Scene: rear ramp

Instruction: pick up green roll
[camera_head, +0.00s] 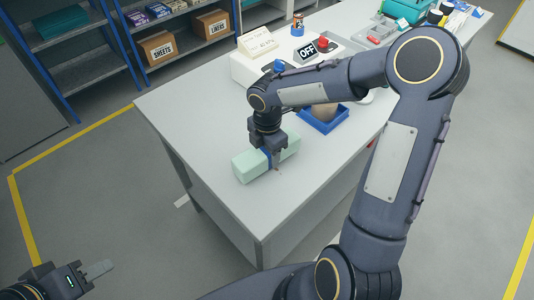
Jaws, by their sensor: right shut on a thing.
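A pale green roll (248,167) with a dark blue band around its middle lies near the left front part of the grey table (210,101). My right gripper (272,165) reaches down over the roll from above and is shut on it at the band. The roll appears to be at the table top; I cannot tell whether it is lifted. My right forearm hides part of the table behind it. My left gripper (92,278) is at the lower left, over the floor and away from the table. Its fingers are only partly visible, so its opening is unclear.
A blue tray (325,124) with a round brownish thing stands behind the roll. A white box with signs (260,45), a red button and an OFF sign (307,52) are at the back. Shelves with cartons (158,48) stand at upper left. The table's left front is clear.

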